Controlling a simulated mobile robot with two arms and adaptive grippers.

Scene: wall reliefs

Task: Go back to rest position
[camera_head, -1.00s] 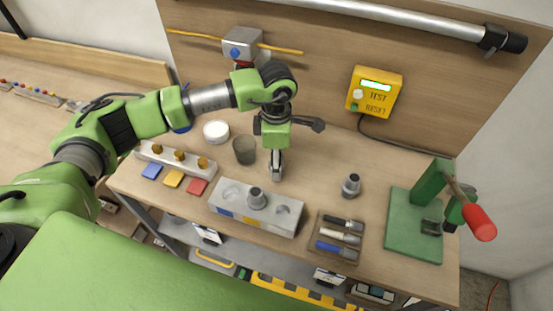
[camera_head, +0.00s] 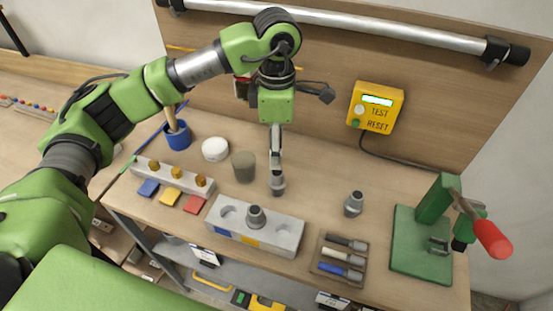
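My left gripper (camera_head: 275,165) comes in from the left and points straight down over the middle of the bench. I see its fingers nearly edge-on, so the gap between them is hidden. A grey metal fitting (camera_head: 277,185) is directly below the fingertips and appears to stand upright on the bench. I cannot tell whether the fingertips still touch it. My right gripper is not in view.
A grey block (camera_head: 285,240) holds another fitting (camera_head: 256,217). A third fitting (camera_head: 353,204) stands to the right. A tool tray (camera_head: 325,240), a green press (camera_head: 408,250) with red handle and a blue cup (camera_head: 178,137) are nearby. A metal bar (camera_head: 400,26) crosses the back panel.

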